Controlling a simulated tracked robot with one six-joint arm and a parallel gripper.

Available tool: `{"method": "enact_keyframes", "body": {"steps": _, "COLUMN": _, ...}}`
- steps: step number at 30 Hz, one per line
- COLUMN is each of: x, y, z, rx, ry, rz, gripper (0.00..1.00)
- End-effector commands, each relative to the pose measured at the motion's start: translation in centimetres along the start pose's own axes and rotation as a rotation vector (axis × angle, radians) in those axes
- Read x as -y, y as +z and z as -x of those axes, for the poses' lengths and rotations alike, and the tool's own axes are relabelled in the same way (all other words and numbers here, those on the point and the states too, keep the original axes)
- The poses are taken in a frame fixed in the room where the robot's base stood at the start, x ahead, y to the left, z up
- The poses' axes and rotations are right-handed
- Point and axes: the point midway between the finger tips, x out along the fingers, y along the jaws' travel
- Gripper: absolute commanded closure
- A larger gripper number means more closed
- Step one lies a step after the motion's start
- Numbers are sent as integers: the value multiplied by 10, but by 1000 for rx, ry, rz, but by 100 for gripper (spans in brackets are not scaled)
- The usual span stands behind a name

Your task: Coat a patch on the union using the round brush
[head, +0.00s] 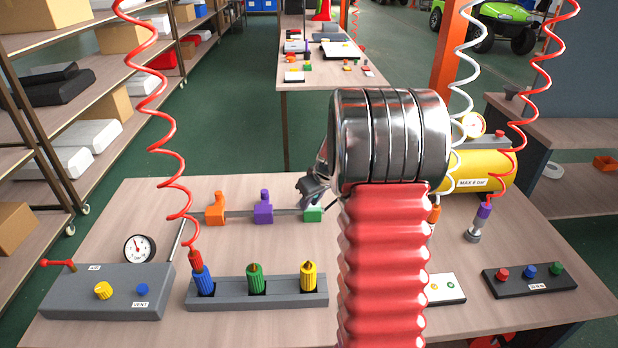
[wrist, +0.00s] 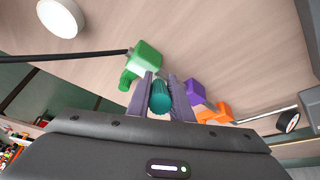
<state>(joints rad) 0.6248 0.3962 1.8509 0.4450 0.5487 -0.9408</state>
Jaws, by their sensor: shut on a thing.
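My gripper (wrist: 160,92) is shut on a teal ribbed cylinder (wrist: 161,97), which shows between its two grey fingers in the wrist view. I see no bristles, so I cannot tell if this is the round brush. In the head view my gripper (head: 313,188) is just above the green block (head: 313,214) at the right of the rail, largely covered by my own arm. In the wrist view the green block (wrist: 145,57) is just beyond the fingertips; contact is unclear. I cannot tell which fitting is the union.
Purple (head: 263,209) and orange (head: 215,210) blocks stand along the rail. In front are a grey gauge box (head: 107,291) and a grey socket strip (head: 292,291). My arm hides the table's middle.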

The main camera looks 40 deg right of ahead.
Motion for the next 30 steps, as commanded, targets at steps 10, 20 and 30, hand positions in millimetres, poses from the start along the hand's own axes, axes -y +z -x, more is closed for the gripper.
{"method": "enact_keyframes", "body": {"steps": 10, "x": -6, "y": -16, "z": 40, "rx": -2, "ry": 6, "rz": -8, "gripper": 100}}
{"method": "enact_keyframes", "body": {"steps": 20, "x": -7, "y": -29, "z": 66, "rx": -2, "ry": 6, "rz": -8, "gripper": 100}}
{"method": "enact_keyframes", "body": {"steps": 30, "x": -4, "y": -36, "z": 76, "rx": -1, "ry": 3, "rz": -1, "gripper": 100}}
